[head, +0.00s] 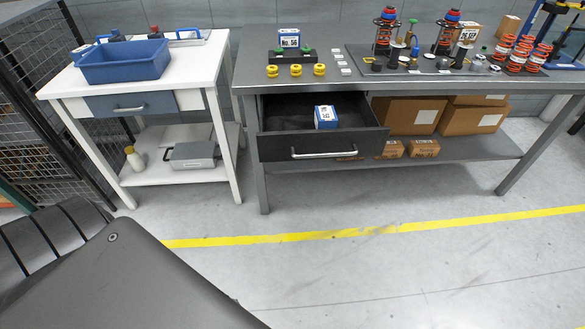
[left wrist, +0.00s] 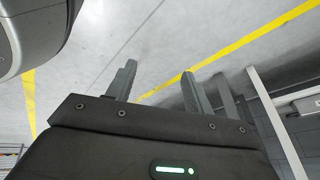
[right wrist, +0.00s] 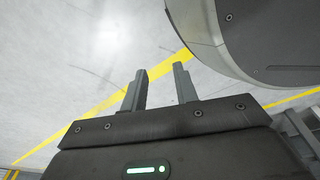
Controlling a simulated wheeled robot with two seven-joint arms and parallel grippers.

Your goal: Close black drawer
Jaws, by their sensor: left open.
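The black drawer (head: 318,146) is pulled out from under the left part of the grey workbench (head: 250,72). Its front has a silver bar handle (head: 324,153). A blue and white box (head: 326,117) sits inside it. My left gripper (left wrist: 160,82) is open and empty above the floor in the left wrist view, well away from the drawer. My right gripper (right wrist: 160,84) has its two fingers apart with nothing between them, also above the floor. Neither gripper shows in the head view.
A white table (head: 205,75) with a blue bin (head: 124,62) and a shut blue drawer (head: 131,103) stands left of the workbench. Springs and shock absorbers (head: 385,30) stand on the bench top. The floor in front is clear.

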